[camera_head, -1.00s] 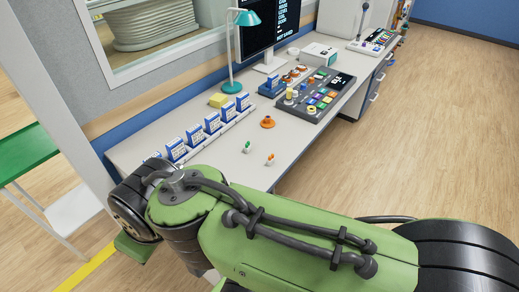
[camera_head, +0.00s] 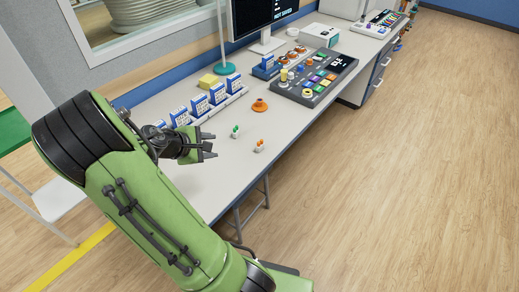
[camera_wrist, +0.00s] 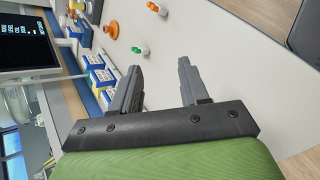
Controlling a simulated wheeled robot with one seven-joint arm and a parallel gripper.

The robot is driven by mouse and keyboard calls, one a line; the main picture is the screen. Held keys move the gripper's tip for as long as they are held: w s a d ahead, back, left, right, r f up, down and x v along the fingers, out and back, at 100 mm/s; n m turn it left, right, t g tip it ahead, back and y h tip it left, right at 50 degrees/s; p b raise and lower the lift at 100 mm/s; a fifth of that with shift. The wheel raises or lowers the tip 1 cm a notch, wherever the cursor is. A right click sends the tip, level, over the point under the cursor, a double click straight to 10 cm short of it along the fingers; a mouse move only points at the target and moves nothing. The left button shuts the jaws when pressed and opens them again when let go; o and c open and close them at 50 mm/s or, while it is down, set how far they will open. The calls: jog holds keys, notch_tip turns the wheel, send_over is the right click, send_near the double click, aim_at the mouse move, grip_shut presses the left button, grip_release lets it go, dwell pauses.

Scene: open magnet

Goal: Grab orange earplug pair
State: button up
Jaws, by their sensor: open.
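The orange earplug pair (camera_head: 259,145) stands on the white desk (camera_head: 226,167) near its front edge, orange tips on a small white base. It also shows in the wrist view (camera_wrist: 157,9). A green earplug pair (camera_head: 235,132) stands just left of and behind it; it also shows in the wrist view (camera_wrist: 140,50). My gripper (camera_head: 212,148) is open and empty over the desk, to the left of both pairs and apart from them. In the wrist view the two fingers (camera_wrist: 158,80) point toward the pairs, with the orange one beyond the fingertips.
An orange cone-shaped item (camera_head: 260,105) sits behind the pairs. Several blue-and-white boxes (camera_head: 217,94) line the desk's back, with a yellow block (camera_head: 208,81) behind. A dark control panel (camera_head: 315,78) and monitor (camera_head: 250,15) stand further back. The desk around the pairs is clear.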

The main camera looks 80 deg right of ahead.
jog(key=s+d+f+n+g+h+b, duration=0.1)
jog(key=s+d+f+n+g+h, duration=0.1)
jog(key=s+d+f+n+h, duration=0.3)
jog(key=s+d+n+g+h+b, duration=0.1)
jog(key=s+d+n+g+b, duration=0.15)
jog(key=d, duration=0.45)
jog(key=n+b, duration=0.2)
jog(key=b, duration=0.1)
send_near(257, 143)
jog(key=shift+h, duration=0.4)
jog(key=s+d, duration=0.1)
jog(key=d+f, duration=0.1)
jog(key=d, duration=0.1)
jog(key=s+d, duration=0.1)
jog(key=shift+s+d+f, duration=0.35)
jog(key=shift+d, duration=0.05)
jog(key=x, duration=0.7)
jog(key=shift+s+d+r+b, duration=0.15)
jog(key=shift+r+b, duration=0.2)
jog(key=shift+r, duration=0.05)
grip_shut()
